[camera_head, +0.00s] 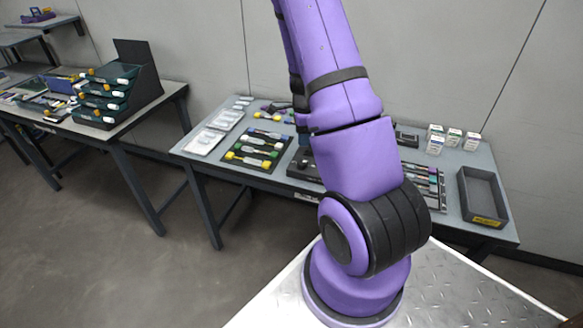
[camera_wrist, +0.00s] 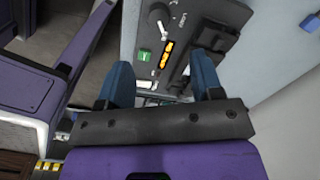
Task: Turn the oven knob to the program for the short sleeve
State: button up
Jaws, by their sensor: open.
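In the wrist view, a grey panel (camera_wrist: 193,14) carries a round knob (camera_wrist: 158,14) near the top edge, with a pale pointer or lever just below it. I cannot read which program it points to. A small orange-lit display (camera_wrist: 166,54) and a green button (camera_wrist: 145,55) sit below the knob. My gripper (camera_wrist: 163,78) is open, its two blue fingers apart, with nothing between them. The knob lies beyond the fingertips, apart from them. In the head view the gripper and the knob are not visible; my arm fills the middle.
A dark box-like fitting (camera_wrist: 222,30) stands on the panel at the right. In the head view, a workbench (camera_head: 215,172) holds tool trays and an empty dark bin (camera_head: 484,197). The floor between is clear.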

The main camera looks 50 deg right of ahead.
aim_at(302, 162)
notch_tip(302, 162, down, 12)
jog(key=shift+s+r, duration=0.1)
jog(key=shift+r, duration=0.1)
dwell(0.4)
jog(key=c, duration=0.9)
